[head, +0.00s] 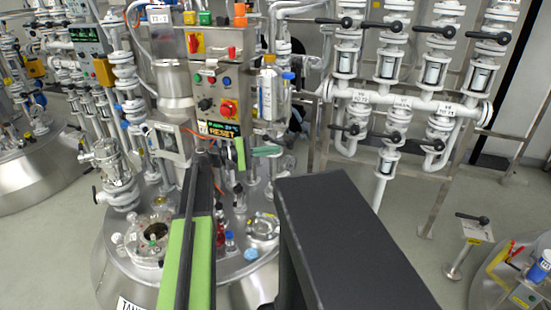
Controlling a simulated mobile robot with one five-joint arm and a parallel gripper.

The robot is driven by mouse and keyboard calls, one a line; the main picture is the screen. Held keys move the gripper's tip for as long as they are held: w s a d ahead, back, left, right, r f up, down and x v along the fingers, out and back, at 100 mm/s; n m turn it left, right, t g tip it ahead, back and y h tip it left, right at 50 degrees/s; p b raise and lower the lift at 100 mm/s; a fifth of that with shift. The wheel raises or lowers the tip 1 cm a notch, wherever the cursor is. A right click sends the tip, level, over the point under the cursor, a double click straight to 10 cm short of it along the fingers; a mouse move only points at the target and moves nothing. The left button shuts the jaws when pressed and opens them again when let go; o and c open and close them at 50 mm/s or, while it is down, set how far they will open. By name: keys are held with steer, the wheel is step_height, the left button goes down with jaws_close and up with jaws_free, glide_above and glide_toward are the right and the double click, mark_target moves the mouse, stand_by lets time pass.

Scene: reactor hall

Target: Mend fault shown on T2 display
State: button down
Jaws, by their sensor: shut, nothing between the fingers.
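A small dark display (217,130) sits at the foot of a grey control box (215,85). It shows the word RESET in yellow; the smaller green line above it is too small to read. The box carries several coloured buttons, a black knob (205,104) and a red rotary switch on a yellow plate (228,108). My gripper (205,156) shows as long dark fingers with green sides, rising from the lower left. Its fingers are shut and empty, with the tips just below the display in the picture. Whether they touch anything cannot be told.
A steel tank top (220,255) with glassware and fittings lies below. White valve piping with black handles (440,32) stands on a frame at the right. Another panel (88,38) is at the far left. A lone valve post (470,232) stands on open grey floor (400,265).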

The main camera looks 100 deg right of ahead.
steer(key=w+a+f+b, duration=0.2)
steer(key=w+f+b, duration=0.1)
steer(key=w, duration=0.8)
steer(key=shift+w+a+f+b, duration=0.15)
steer(key=shift+f+b, duration=0.25)
